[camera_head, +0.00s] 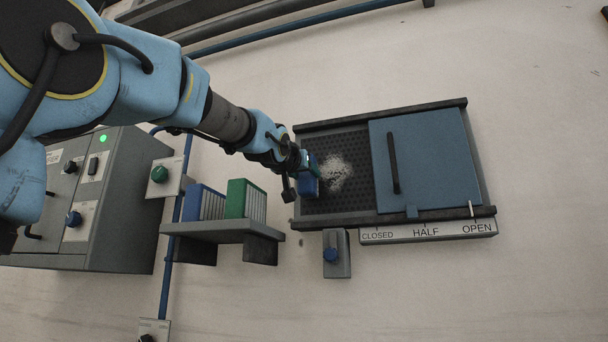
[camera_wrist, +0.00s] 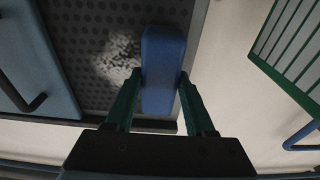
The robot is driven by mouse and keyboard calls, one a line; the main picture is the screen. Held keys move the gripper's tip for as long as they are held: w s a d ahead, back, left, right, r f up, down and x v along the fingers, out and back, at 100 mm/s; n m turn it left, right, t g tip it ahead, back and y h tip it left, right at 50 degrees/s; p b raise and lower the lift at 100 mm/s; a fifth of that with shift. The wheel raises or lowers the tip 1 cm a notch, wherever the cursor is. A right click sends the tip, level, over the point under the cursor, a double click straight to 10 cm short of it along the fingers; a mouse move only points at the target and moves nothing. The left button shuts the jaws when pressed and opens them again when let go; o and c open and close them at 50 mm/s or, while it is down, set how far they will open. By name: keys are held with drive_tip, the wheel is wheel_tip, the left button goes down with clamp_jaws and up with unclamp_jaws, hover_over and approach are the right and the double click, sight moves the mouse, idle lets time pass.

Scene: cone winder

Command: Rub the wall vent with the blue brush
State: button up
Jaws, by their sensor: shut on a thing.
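The wall vent (camera_head: 352,201) has a dark perforated panel with its blue sliding cover (camera_head: 435,165) at the right end, by the OPEN mark. A whitish dust patch (camera_head: 335,172) lies on the bare mesh; it also shows in the wrist view (camera_wrist: 118,60). My gripper (camera_head: 303,176) is at the left part of the mesh, just left of the patch. In the wrist view, my gripper's green fingers (camera_wrist: 157,95) are shut on the blue brush (camera_wrist: 164,62). The brush lies over the mesh beside the dust; I cannot tell whether its bristles touch the mesh.
A shelf (camera_head: 222,227) left of the vent holds a blue block (camera_head: 200,203) and a green block (camera_head: 240,199) with ribbed sides. A grey control cabinet (camera_head: 110,215) stands at the left.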

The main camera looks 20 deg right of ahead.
drive_tip(key=shift+w+d, duration=0.35)
drive_tip(key=shift+w, duration=0.1)
drive_tip(key=shift+s+d+f+b, duration=0.2)
drive_tip(key=shift+s+d+b, duration=0.15)
drive_tip(key=shift+b, duration=0.9)
drive_tip(key=s+d+b, duration=0.1)
drive_tip(key=b, duration=0.1)
drive_tip(key=shift+b, duration=0.4)
drive_tip(key=shift+s+d+b, duration=1.65)
drive_tip(key=shift+s+d, duration=1.6)
drive_tip(key=shift+d, duration=0.3)
drive_tip(key=shift+w+a+r+p, duration=0.45)
drive_tip(key=shift+w+a+r, duration=0.1)
drive_tip(key=shift+w+a, duration=0.2)
drive_tip(key=shift+w+a+r+p, duration=0.4)
drive_tip(key=shift+w+a+r, duration=0.1)
drive_tip(key=shift+w+a, duration=0.2)
